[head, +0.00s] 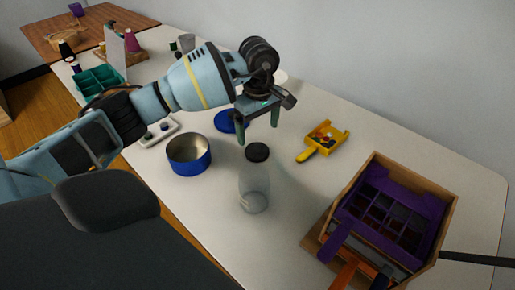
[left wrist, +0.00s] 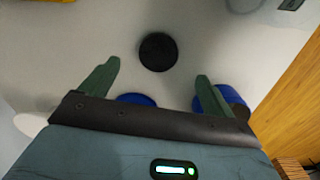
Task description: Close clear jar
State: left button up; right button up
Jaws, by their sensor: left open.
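The clear jar (head: 254,187) stands upright on the white table in the middle of the head view. A black lid (head: 257,152) sits at its top; whether it is fastened I cannot tell. The left wrist view shows the round black lid (left wrist: 157,52) from above, and the clear body beneath it cannot be made out. My left gripper (head: 258,132) points down just above and behind the lid, open and empty. In the left wrist view its fingers (left wrist: 157,72) are spread wider than the lid, which lies just beyond the tips. My right gripper is not in view.
A blue tin (head: 190,167) stands left of the jar, with a blue lid (head: 230,122) behind it. A yellow scoop (head: 322,142) lies right of the gripper. A wooden box with a purple tray (head: 437,232) stands at the right. Bare table surrounds the jar.

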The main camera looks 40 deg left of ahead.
aim_at(258, 150)
pick_arm(q)
jog(key=shift+f, duration=1.2)
jog(key=shift+f, duration=0.1)
jog(key=f, duration=0.5)
jog(key=shift+w+a, duration=0.15)
jog(key=shift+a, duration=0.05)
jog(key=c, duration=1.1)
